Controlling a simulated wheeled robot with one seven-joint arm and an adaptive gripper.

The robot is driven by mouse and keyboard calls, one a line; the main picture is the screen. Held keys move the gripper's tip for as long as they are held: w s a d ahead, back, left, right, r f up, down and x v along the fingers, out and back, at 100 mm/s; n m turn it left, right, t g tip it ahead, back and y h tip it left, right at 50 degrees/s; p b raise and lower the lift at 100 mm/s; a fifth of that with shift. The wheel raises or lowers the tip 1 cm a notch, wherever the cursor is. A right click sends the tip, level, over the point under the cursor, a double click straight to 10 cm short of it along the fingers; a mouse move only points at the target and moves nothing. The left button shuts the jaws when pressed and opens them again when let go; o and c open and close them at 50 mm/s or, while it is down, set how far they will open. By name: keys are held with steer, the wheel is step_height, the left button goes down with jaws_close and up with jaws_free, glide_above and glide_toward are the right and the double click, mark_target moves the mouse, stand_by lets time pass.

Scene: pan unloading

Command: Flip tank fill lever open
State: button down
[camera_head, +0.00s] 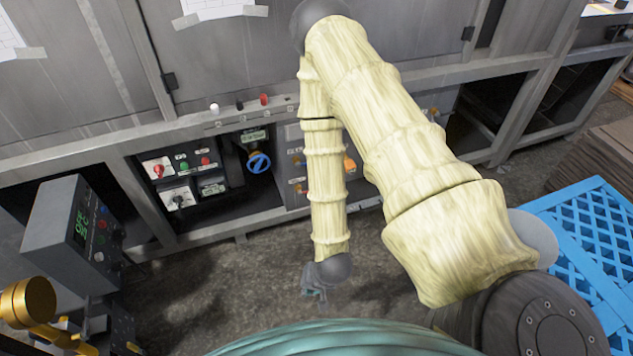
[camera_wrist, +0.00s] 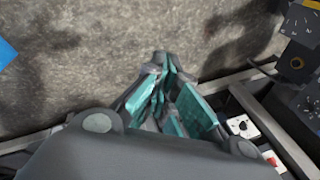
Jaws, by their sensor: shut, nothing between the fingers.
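The grey machine front has a blue round valve handle (camera_head: 259,163) under a small label. To its right is a grey panel with small orange levers (camera_head: 297,161), partly hidden by my arm. I cannot read which one is the tank fill lever. My gripper (camera_head: 316,292) hangs low over the floor, in front of the machine and apart from it. In the wrist view the teal-padded fingers (camera_wrist: 165,68) are together with nothing between them.
A red switch (camera_head: 158,170) and a black rotary switch (camera_head: 179,200) sit left of the valve. A grey control box (camera_head: 72,235) stands at the left, and a blue slatted pallet (camera_head: 585,225) lies at the right. Concrete floor (camera_head: 245,265) is clear around my gripper.

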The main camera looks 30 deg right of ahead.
steer(key=w+d+f+m+t+b, duration=0.4)
steer(key=w+m+b, duration=0.3)
steer(key=w, duration=0.3)
steer(key=w+d+f+m+t+b, duration=0.35)
steer(key=w+m+b, duration=0.4)
steer(key=w, duration=0.35)
steer(key=w+d+m+t+h+b, duration=0.2)
steer(key=w+d+m+b, duration=0.3)
steer(key=d+m+b, duration=0.2)
steer(key=w+d+m+t+h+b, duration=0.3)
steer(key=w+d+m+b, duration=0.2)
steer(key=d, duration=0.7)
steer(key=m+b, duration=0.2)
steer(key=m, duration=0.2)
steer(key=shift+d+h, duration=0.25)
steer(key=shift+h, duration=0.05)
steer(key=b+x, duration=0.4)
steer(key=x, duration=0.6)
steer(key=shift+s+a+r+b, duration=0.1)
steer(key=shift+s+r+b, duration=0.15)
steer(key=shift+r, duration=0.75)
steer(key=shift+s+a+r+b, duration=0.1)
steer(key=shift+r+b, duration=0.2)
steer(key=shift+r, duration=0.7)
